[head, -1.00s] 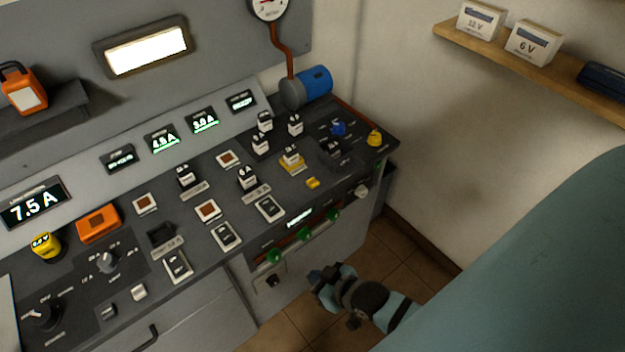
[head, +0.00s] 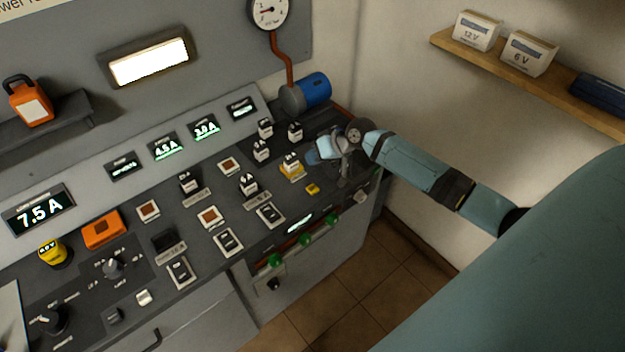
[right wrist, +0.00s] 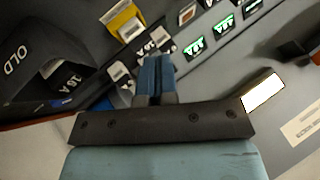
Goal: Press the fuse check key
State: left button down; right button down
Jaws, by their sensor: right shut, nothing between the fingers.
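The dark sloping console (head: 215,260) carries several keys and fuses, and their small labels are too small to read. I cannot tell by its lettering which is the fuse check key. A small yellow key (head: 312,188) sits near the console's right front edge. The gripper hides part of the console's right end. My left gripper is not in view.
A yellow fuse holder (head: 292,168) and several upright fuses stand left of my right gripper. A blue cylinder (head: 315,85) lies behind it. A dark bin marked OLD (right wrist: 45,60) is close in the right wrist view.

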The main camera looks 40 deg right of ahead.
jog(key=b, duration=0.7)
send_over(314, 187)
notch_tip(314, 187, down, 7)
jog(key=shift+w+f, duration=0.1)
jog(key=shift+f, duration=0.75)
dwell(0.6)
jog(key=shift+f+b, duration=0.15)
jog(key=shift+b, duration=0.15)
